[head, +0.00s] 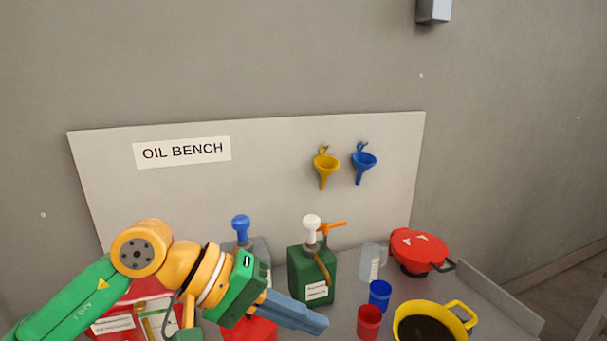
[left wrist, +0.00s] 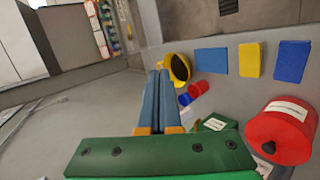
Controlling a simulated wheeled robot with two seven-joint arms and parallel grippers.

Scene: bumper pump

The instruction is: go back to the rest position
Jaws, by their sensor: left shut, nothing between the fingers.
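My left gripper (head: 297,311) comes in from the left in the head view, over the front of the bench. Its blue fingers lie together, shut and empty. It also shows in the left wrist view (left wrist: 160,75), with both fingers closed side by side. A green canister (head: 312,275) with a white pump top stands just behind the fingers. A grey canister with a blue pump top (head: 241,224) is partly hidden behind my left wrist. My right gripper is not in view.
A red cup (head: 369,322), a blue cup (head: 380,294), a yellow pan (head: 425,323) and a red-lidded vessel (head: 419,249) stand on the right of the bench. A clear beaker (head: 371,262) is behind the cups. Yellow (head: 325,166) and blue (head: 363,161) funnels hang on the backboard.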

